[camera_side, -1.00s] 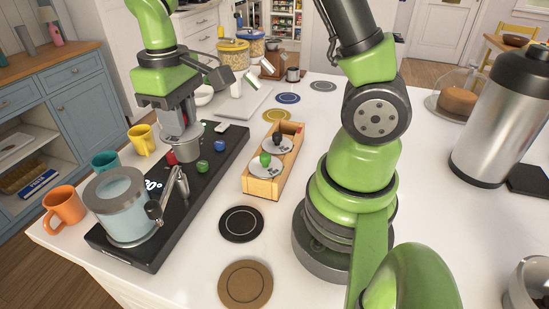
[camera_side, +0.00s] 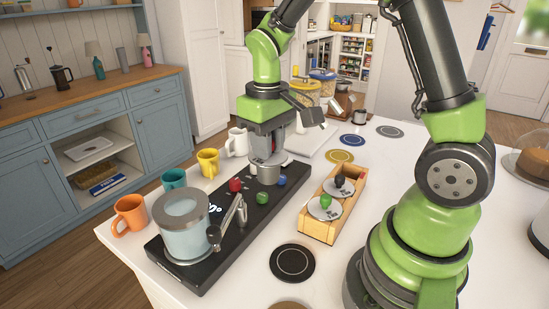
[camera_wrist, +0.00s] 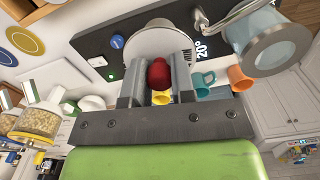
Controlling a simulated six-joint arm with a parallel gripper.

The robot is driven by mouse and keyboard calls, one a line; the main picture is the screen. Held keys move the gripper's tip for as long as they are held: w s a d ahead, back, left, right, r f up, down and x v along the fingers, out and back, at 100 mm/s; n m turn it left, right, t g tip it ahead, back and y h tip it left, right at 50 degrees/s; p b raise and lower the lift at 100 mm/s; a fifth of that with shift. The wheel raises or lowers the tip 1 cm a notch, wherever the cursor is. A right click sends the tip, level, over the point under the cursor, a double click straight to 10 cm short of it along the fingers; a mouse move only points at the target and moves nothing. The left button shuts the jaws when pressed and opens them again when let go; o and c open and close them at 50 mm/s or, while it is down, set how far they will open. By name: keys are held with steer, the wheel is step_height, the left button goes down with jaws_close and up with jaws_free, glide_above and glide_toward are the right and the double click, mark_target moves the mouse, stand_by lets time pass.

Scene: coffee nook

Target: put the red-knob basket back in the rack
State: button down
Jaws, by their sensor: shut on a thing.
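My gripper (camera_side: 275,143) is shut on the red knob (camera_wrist: 159,73) of a basket, which stands between the two fingers in the wrist view. A pale round metal disc (camera_wrist: 158,38) lies right beyond the knob. In the side view, the gripper points down over the far part of the black machine base, with a metal cup shape (camera_side: 264,172) just below it. I cannot tell whether that cup touches the base. The wooden rack (camera_side: 317,229) stands right of the machine. It holds a green-knob basket (camera_side: 325,202) and a black-knob basket (camera_side: 340,181).
The black base (camera_side: 212,263) carries a glass-like vessel (camera_side: 184,232), a thin metal arm and coloured buttons. Orange (camera_side: 130,217), teal (camera_side: 173,179) and yellow (camera_side: 208,162) mugs stand along its left. A black coaster (camera_side: 292,262) lies before the rack. Jars stand behind.

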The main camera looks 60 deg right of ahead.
steer(key=s+d+m, duration=0.5)
steer(key=d, duration=0.6)
steer(key=s+d+m, duration=0.5)
steer(key=d+m, duration=0.1)
steer(key=d, duration=0.5)
step_height(320, 180, down, 6)
steer(key=shift+a+f, duration=0.15)
steer(key=shift+f, duration=3)
stand_by(1.6)
steer(key=c, duration=0.9)
jaws_free()
steer(key=shift+r, duration=0.1)
